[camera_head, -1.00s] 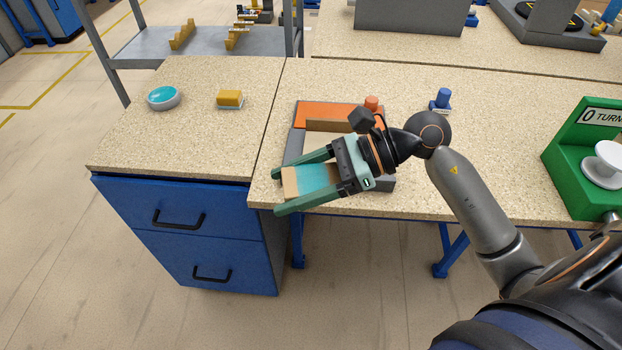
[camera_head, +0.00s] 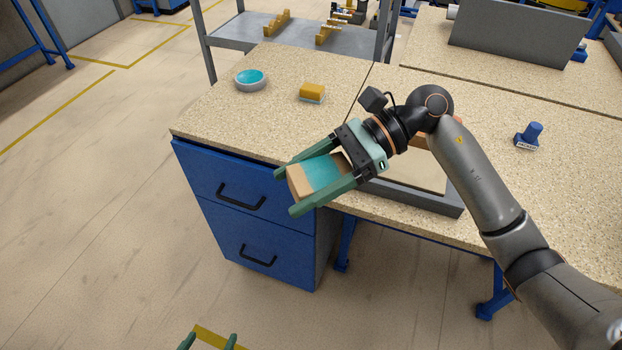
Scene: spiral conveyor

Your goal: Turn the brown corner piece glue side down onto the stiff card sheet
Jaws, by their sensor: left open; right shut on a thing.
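The brown corner piece (camera_head: 300,182) is between the fingers of my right gripper (camera_head: 288,192), with its teal glue face turned up and slightly tilted. My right gripper is shut on it, in the air past the front edge of the bench. A beige sheet, apparently the stiff card sheet (camera_head: 428,176), lies in a grey frame (camera_head: 428,202) on the bench, right of the piece. My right arm hides much of the frame and sheet. Two fingertips of my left gripper (camera_head: 209,341) show at the bottom edge, apart and empty, low over the floor.
A round dish with teal content (camera_head: 250,80) and an ochre block (camera_head: 312,92) stand on the left bench top, above blue drawers (camera_head: 240,200). A blue stamp (camera_head: 530,135) stands at right. The left bench top's front is clear.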

